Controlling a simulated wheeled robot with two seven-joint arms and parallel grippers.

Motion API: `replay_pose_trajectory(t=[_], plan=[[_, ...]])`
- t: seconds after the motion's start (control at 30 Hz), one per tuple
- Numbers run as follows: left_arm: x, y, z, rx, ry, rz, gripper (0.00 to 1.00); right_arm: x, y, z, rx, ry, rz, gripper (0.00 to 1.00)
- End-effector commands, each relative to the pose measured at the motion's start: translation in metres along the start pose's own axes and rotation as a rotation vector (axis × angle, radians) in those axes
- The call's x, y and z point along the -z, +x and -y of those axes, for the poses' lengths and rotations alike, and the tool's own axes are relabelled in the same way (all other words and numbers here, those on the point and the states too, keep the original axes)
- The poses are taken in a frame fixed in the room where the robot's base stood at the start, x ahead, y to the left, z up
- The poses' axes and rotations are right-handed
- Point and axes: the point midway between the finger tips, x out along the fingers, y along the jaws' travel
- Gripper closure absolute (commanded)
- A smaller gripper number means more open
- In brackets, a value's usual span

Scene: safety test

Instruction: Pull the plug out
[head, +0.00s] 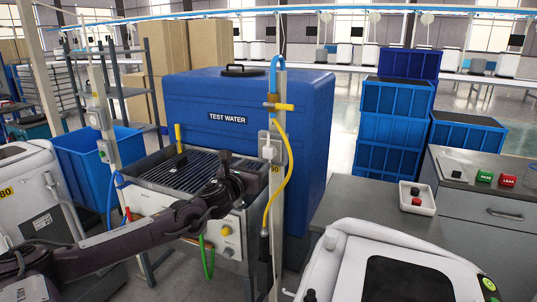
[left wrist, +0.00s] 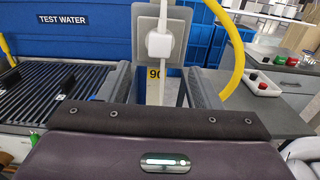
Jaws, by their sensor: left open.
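The white plug (head: 268,151) sits in a grey socket plate (head: 275,139) on an upright post in front of the blue test water tank (head: 300,115). In the left wrist view the plug (left wrist: 160,45) is near the top middle, seated against its grey plate (left wrist: 177,22). My left gripper (head: 258,170) is just below and in front of the plug in the head view. In the left wrist view its two fingers stand apart, with the gap (left wrist: 161,78) empty and the plug beyond it. The fingers do not appear to touch the plug. My right gripper is out of view.
A yellow hose (head: 289,178) curves close to the right of the plug. A yellow-handled valve (head: 279,106) is above it. A ribbed black tray (head: 188,171) stands left of the post. A grey counter (head: 465,178) holds a small white tray (head: 417,207) at right.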

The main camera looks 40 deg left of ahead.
Motion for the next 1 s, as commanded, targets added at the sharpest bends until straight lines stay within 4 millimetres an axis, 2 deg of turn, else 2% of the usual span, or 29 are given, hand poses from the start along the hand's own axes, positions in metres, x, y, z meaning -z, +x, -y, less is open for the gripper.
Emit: replay_pose_trajectory(t=[0.37,0.67,1.0], plan=[[0.002,0.024,0.000,-0.001,-0.001,0.007,0.42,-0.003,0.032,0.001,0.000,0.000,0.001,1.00],[-0.001,0.045,-0.002,-0.005,-0.006,0.004,0.42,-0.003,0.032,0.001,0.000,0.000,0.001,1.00],[-0.001,0.073,-0.001,-0.002,-0.005,0.003,0.42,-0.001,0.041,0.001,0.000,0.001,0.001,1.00]])
